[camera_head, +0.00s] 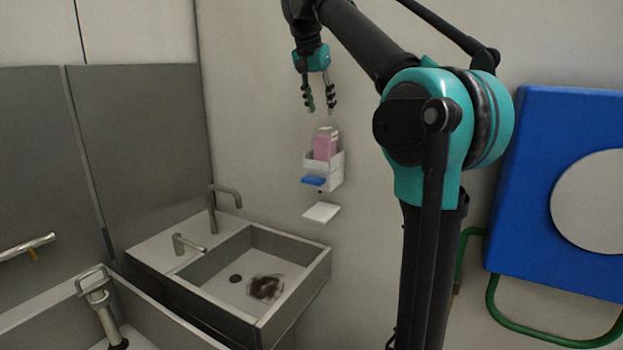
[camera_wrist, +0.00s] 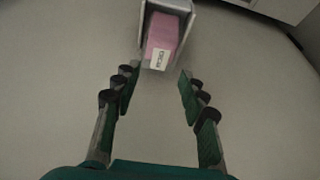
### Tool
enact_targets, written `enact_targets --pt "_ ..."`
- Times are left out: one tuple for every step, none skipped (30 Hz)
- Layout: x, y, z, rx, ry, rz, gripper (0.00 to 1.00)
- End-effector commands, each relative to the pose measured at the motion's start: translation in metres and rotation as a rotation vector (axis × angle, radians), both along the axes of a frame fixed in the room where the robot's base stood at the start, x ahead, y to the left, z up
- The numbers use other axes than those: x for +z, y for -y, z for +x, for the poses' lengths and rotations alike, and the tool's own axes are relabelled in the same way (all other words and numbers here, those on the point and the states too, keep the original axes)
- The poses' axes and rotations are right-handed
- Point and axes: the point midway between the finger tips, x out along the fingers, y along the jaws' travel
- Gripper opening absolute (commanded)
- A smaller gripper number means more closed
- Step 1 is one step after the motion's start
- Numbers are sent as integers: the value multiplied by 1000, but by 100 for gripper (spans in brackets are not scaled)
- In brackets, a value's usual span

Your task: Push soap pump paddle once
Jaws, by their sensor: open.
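The soap dispenser (camera_head: 337,173) is a white wall holder above the right side of the sink, with a pink soap bottle (camera_head: 325,145) standing in it. The blue paddle (camera_head: 313,181) sticks out at the front of the holder. In the wrist view the pink bottle (camera_wrist: 162,40) with a white label shows top centre, inside its holder (camera_wrist: 189,10); the paddle cannot be made out there. My gripper (camera_head: 320,108) is above the bottle, pointing down, apart from it. In the wrist view my gripper (camera_wrist: 158,78) is open, with nothing between its fingers.
A white drip tray (camera_head: 321,212) is on the wall below the dispenser. A metal sink (camera_head: 220,262) with a tap (camera_head: 213,205) and a dark stain lies below left. A blue panel (camera_head: 560,115) with a green hose (camera_head: 540,335) hangs at the right. The wall around the dispenser is clear.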

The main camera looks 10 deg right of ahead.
Motion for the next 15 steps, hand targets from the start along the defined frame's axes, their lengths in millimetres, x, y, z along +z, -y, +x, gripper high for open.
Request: enact_targets --pt "0 0 0 0 0 0 33" --pt "0 0 0 0 0 0 29" --pt "0 0 0 0 0 0 24" --pt "0 0 0 0 0 0 20" --pt "0 0 0 0 0 0 17" --pt "0 0 0 0 0 0 12" --pt "0 0 0 0 0 0 8" --pt "0 0 0 0 0 0 4" --pt "0 0 0 0 0 0 0" --pt "0 0 0 0 0 0 0" --pt "0 0 0 0 0 0 0" --pt "0 0 0 0 0 0 0" --pt "0 0 0 0 0 0 0" --pt "0 0 0 0 0 0 0" --pt "0 0 0 0 0 0 0"
